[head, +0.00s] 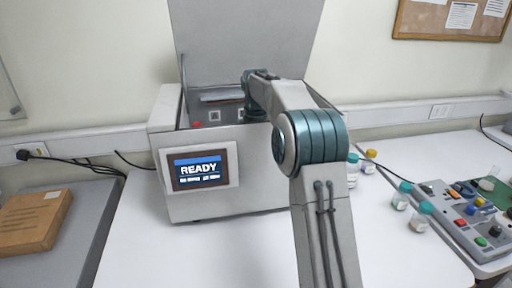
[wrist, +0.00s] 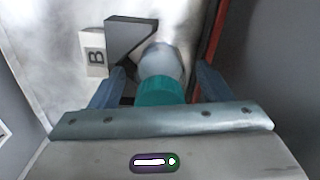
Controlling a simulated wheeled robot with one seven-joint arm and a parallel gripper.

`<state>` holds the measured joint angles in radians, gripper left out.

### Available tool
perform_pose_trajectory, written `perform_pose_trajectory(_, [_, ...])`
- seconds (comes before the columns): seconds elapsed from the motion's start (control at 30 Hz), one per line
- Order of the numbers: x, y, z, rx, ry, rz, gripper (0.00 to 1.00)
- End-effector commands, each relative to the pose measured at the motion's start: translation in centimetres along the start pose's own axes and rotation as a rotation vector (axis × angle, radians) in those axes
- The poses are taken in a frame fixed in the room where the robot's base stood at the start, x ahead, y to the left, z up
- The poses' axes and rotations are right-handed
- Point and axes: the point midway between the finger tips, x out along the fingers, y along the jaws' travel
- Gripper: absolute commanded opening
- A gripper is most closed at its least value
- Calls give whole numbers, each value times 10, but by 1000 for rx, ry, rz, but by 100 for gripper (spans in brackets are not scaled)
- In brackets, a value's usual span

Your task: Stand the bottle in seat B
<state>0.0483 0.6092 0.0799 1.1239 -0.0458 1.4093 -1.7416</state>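In the wrist view a bottle with a teal cap (wrist: 160,92) and a pale grey body (wrist: 162,62) is between the two fingers of my gripper (wrist: 160,76). Narrow gaps show between the bottle and each finger, so my gripper looks open around it. The label B (wrist: 95,55) is on the metal surface just left of the bottle. A dark grey angled bracket (wrist: 132,34) stands beside the label and touches or partly overlaps the bottle's outline. The bottle's base is hidden, so I cannot tell whether it is seated. In the head view my arm hides the bottle.
The test machine (head: 245,165) has its lid (head: 250,40) raised and its screen (head: 199,169) reads READY. A red strip (wrist: 214,45) runs close to the right finger. Several capped bottles, including one (head: 401,196), and a control panel (head: 468,215) are on the right.

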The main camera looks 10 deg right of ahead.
Motion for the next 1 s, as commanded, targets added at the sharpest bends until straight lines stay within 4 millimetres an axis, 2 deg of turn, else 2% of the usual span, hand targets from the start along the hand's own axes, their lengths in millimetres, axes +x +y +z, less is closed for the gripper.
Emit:
perform_pose_trajectory(0.2, [-2, 0, 0, 0, 0, 0, 72])
perform_pose_trajectory(0.33, [-12, 1, 0, 0, 0, 2, 72])
perform_pose_trajectory(0.8, [-100, 1, 0, 0, -1, 1, 72])
perform_pose_trajectory(1.0, [-119, 1, 0, 0, 0, 1, 72])
